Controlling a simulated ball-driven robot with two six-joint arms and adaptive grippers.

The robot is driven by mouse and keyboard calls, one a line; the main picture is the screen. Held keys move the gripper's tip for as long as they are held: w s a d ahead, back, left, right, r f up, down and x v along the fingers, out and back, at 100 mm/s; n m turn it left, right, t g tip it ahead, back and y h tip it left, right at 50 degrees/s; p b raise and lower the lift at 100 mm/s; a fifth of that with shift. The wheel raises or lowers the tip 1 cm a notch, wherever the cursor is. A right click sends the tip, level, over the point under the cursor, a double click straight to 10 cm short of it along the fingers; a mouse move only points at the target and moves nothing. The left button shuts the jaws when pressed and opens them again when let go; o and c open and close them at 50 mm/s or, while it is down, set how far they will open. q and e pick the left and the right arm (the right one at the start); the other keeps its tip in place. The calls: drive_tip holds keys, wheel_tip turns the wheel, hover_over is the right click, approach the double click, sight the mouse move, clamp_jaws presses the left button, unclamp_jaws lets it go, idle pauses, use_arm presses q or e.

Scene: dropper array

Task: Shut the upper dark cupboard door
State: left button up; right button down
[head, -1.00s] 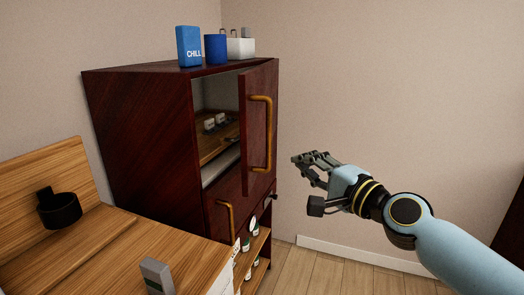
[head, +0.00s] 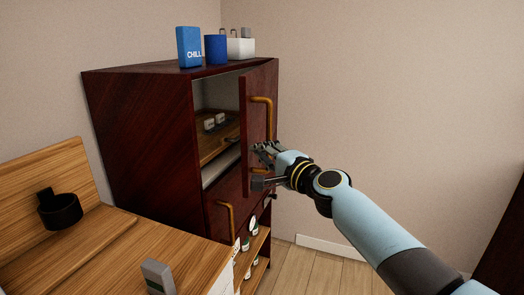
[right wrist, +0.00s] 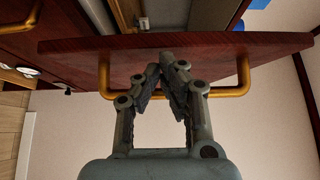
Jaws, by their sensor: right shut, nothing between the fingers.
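The upper dark cupboard door (head: 259,118) stands ajar on the dark red-brown cupboard (head: 145,140), with shelves showing through the gap at its left. It has a brass-coloured handle (head: 268,115). My right gripper (head: 258,148) is shut and empty, in front of the lower part of the handle in the head view. In the right wrist view, my right gripper (right wrist: 166,62) has its fingertips together at the door's face (right wrist: 180,58), between the two ends of the handle (right wrist: 243,80). I cannot tell whether they touch the door. My left gripper is not in view.
A lower door with its own brass handle (head: 225,215) sits below. A blue box (head: 188,46), a blue cup (head: 215,49) and a white container (head: 241,47) stand on top of the cupboard. A wooden counter (head: 110,255) is at the front left. Free floor lies at the right.

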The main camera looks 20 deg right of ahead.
idle(0.3)
drive_tip(key=w+a+b, duration=0.2)
drive_tip(key=w+a, duration=0.5)
drive_tip(key=a, duration=0.3)
drive_tip(key=shift+f, duration=0.1)
